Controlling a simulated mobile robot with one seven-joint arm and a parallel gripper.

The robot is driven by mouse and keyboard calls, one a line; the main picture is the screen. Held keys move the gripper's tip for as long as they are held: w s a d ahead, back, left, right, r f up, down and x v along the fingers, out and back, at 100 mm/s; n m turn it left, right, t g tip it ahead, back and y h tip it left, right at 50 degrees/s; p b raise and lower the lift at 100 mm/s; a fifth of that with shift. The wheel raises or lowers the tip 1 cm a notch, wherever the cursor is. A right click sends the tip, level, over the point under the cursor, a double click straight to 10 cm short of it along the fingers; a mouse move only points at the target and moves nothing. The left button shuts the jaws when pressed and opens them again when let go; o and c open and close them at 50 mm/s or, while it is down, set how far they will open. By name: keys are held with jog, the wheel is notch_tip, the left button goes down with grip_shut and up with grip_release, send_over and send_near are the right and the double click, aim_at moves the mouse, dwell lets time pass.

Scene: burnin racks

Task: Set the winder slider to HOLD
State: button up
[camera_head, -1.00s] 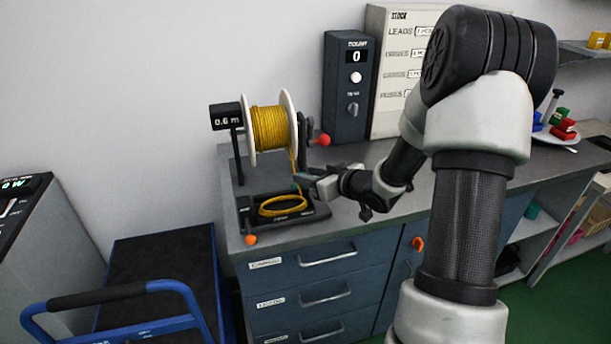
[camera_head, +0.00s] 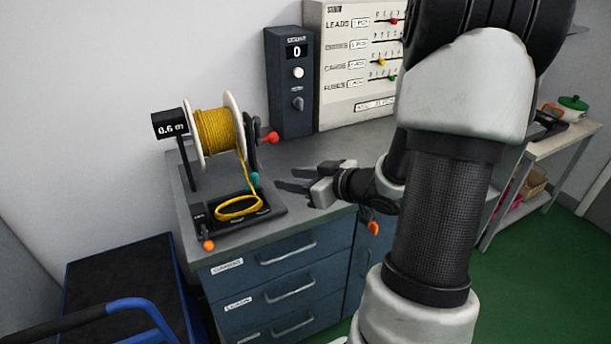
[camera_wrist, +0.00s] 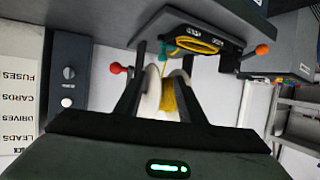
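The winder stands on the bench's left end, with a spool of yellow cable (camera_head: 216,132), a 0.6 m display (camera_head: 171,123) and a black base tray (camera_head: 270,211). A teal knob (camera_head: 253,180) sits at the tray's back right; it also shows in the wrist view (camera_wrist: 167,52). An orange knob (camera_head: 208,245) is at the tray's front left and a red knob (camera_head: 271,137) beside the spool. I cannot read the tray's labels or tell which knob is the slider. My gripper (camera_head: 283,180) is open and empty, just right of the teal knob, apart from it.
A dark counter box (camera_head: 290,85) and a white stock board (camera_head: 350,113) stand at the bench's back. The bench top (camera_head: 300,155) between them and my gripper is clear. A blue-handled cart (camera_head: 125,270) is at the lower left.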

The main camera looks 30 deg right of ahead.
jog(key=shift+v, duration=2.05)
